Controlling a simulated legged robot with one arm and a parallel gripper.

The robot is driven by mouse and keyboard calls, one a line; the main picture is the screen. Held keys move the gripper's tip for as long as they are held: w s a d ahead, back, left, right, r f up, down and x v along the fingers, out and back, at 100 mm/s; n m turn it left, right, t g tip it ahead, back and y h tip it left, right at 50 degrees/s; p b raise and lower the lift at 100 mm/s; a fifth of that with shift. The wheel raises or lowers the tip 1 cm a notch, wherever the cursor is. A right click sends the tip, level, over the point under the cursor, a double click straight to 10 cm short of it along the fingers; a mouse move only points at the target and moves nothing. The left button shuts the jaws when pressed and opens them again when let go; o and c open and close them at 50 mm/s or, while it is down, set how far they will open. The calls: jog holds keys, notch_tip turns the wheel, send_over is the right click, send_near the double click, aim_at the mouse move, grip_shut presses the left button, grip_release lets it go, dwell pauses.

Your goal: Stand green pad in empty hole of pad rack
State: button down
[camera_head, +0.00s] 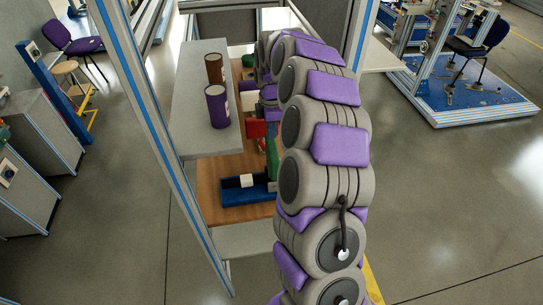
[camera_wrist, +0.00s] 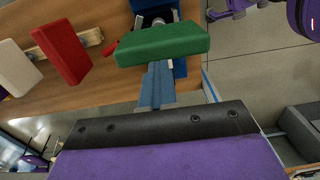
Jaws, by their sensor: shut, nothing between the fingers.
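In the head view a green piece (camera_head: 272,152) shows beside my arm. A red pad (camera_wrist: 60,50) and a white pad (camera_wrist: 17,66) stand by a light wooden strip (camera_wrist: 92,38), perhaps the pad rack; its empty hole cannot be made out. The dark, bolted edge of my gripper (camera_wrist: 160,122) crosses the lower wrist view.
A grey shelf (camera_head: 190,115) holds a purple can (camera_head: 217,106) and a brown can (camera_head: 214,68). A blue-striped frame post (camera_head: 150,120) stands left of the worktop. Open floor lies at right.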

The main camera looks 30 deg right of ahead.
jog(key=c, duration=1.4)
grip_release()
jog(key=shift+d+r, duration=0.1)
jog(key=shift+d, duration=0.05)
notch_tip(320, 180, up, 17)
jog(key=shift+w+r+p, duration=0.15)
jog(key=shift+p, duration=0.5)
jog(key=s+a+f+m+b, duration=0.2)
jog(key=s+a+m+b, duration=0.1)
jog(key=s+a, duration=0.6)
jog(key=s+a+f+m+b, duration=0.2)
jog(key=s+f+m, duration=0.2)
jog(key=s, duration=0.6)
jog(key=s+a+f+m+g+b, duration=0.1)
jog(key=s+a+f+m+b, duration=0.1)
jog(key=s+f, duration=0.5)
jog(key=s+a+f+m+b, duration=0.2)
jog(key=s+f+m, duration=0.3)
jog(key=s, duration=0.9)
jog(key=shift+a+f+m+g, duration=0.3)
jog(key=shift+a+f, duration=0.45)
jog(key=shift+f, duration=0.1)
